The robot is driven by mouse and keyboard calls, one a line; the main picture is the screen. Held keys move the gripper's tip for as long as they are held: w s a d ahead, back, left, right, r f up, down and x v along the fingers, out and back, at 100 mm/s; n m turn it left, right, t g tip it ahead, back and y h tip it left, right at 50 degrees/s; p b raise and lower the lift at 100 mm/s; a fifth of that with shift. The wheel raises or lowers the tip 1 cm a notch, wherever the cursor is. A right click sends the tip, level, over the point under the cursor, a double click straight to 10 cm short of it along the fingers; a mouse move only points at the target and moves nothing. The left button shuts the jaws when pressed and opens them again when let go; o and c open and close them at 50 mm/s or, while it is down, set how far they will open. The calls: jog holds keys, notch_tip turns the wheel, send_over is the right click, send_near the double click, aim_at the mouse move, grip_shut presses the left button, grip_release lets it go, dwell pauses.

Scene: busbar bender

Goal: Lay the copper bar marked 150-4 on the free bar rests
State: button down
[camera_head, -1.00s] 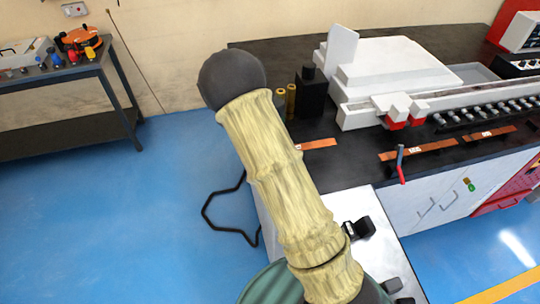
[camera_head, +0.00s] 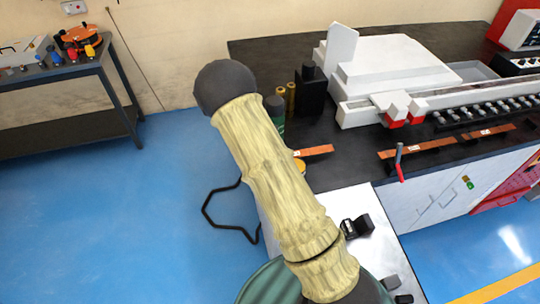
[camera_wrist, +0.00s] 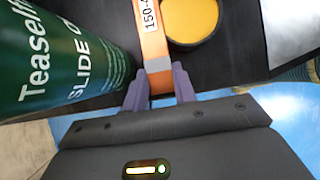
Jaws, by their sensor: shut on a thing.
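The copper bar marked 150-4 (camera_wrist: 152,46) runs away from my gripper (camera_wrist: 160,88) in the wrist view, its white label near the top edge. The purple fingers are shut on its near end. In the head view a copper strip (camera_head: 318,150) with a white label shows beside my arm, over the black bench top; it appears to be this bar. My arm hides the gripper there. I cannot tell the bar's height above the bench. Other copper bars (camera_head: 432,145) (camera_head: 488,132) lie along the bench's front. I cannot pick out the free rests clearly.
A green bottle (camera_wrist: 55,50) stands close left of the held bar, and a round yellow-topped thing (camera_wrist: 190,18) close right. The white bending machine (camera_head: 390,70) fills the bench's back. A red-handled lever (camera_head: 400,165) stands at the front edge. Black fixtures (camera_head: 357,226) sit on a light top.

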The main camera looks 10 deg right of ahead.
jog(key=c, duration=1.1)
grip_release()
jog(key=shift+r, duration=0.25)
jog(key=b+v, duration=0.3)
jog(key=v, duration=0.9)
jog(key=s+d+r+m+t+y, duration=0.1)
jog(key=s+d+m+y, duration=0.1)
jog(key=s+m, duration=0.4)
jog(key=s+d+m+y, duration=0.2)
jog(key=s+m, duration=0.4)
jog(key=s, duration=0.2)
jog(key=s+d+r+m+t+y, duration=0.1)
jog(key=s+d+m+y, duration=0.1)
jog(key=s+m, duration=0.4)
jog(key=shift+s+d+r+t, duration=0.2)
jog(key=shift+s+r+t, duration=0.1)
jog(key=shift+s, duration=0.1)
